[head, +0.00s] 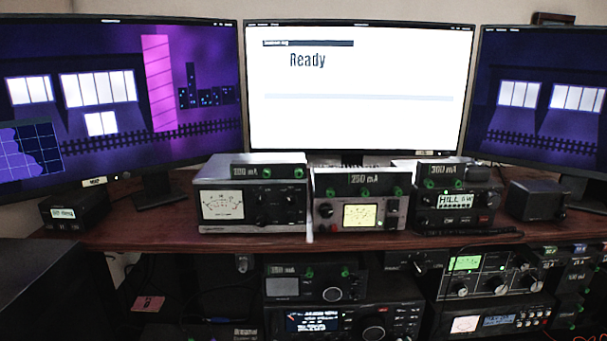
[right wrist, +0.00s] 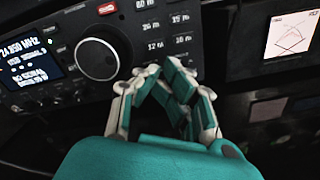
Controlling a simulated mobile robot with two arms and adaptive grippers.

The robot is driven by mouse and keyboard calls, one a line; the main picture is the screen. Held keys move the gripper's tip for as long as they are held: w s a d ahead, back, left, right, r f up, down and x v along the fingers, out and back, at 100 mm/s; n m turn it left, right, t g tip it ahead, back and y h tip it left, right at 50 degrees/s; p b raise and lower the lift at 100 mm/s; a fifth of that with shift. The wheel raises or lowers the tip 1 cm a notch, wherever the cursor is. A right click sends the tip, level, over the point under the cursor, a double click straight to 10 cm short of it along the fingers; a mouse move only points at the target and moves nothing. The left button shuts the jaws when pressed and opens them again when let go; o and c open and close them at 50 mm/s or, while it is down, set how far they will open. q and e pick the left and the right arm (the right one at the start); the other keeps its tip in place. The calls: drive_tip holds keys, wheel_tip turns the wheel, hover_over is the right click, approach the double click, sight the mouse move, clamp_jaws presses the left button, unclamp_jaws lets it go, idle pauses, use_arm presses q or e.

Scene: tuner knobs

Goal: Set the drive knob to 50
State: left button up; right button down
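No label reading "drive" is legible, so I cannot tell which knob is the drive knob. In the right wrist view my right gripper (right wrist: 161,72) has teal fingers whose tips come together, with nothing visible between them. It is in front of a black radio (right wrist: 128,20) with a large round knob (right wrist: 97,57) left of the fingertips and several numbered buttons behind and above them. Whether the fingers touch the panel is unclear. In the head view a similar radio with a lit display (head: 312,322) and a large knob (head: 373,334) is at the bottom. Neither gripper shows there.
A brown desk (head: 150,232) holds a silver meter unit (head: 252,222), a unit with a lit yellow meter (head: 359,215) and a dark stacked unit (head: 455,215). Three monitors stand behind; the middle one (head: 355,75) reads "Ready". More radios with knobs (head: 461,287) fill the lower shelf.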

drive_tip(key=shift+s+d+r, duration=0.1)
drive_tip(key=shift+s, duration=1.9)
